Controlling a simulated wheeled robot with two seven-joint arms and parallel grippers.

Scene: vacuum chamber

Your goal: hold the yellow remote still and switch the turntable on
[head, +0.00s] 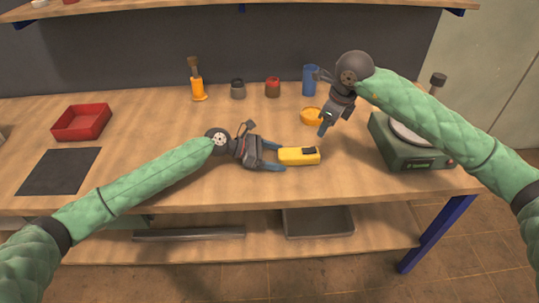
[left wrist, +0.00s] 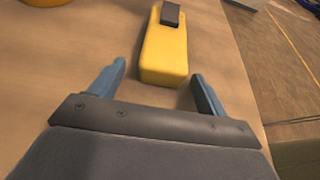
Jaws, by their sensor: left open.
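The yellow remote (head: 297,156) lies flat on the table and has a dark block on its far end; it also shows in the left wrist view (left wrist: 165,48). My left gripper (head: 280,157) is open, low at the remote's left end. In the left wrist view its fingertips (left wrist: 160,72) stand either side of the remote's near end, with gaps on both sides. The green turntable (head: 391,150) with a pale round platter stands at the right, partly hidden by my right arm. My right gripper (head: 325,125) points down above the table between remote and turntable; its finger gap is unclear.
A yellow-orange dish (head: 310,116) sits behind the remote, close to my right gripper. A blue cup (head: 310,80), a red-topped jar (head: 272,87), a dark jar (head: 238,89) and a brush (head: 197,82) stand at the back. A red tray (head: 82,122) and dark mat (head: 59,170) lie left.

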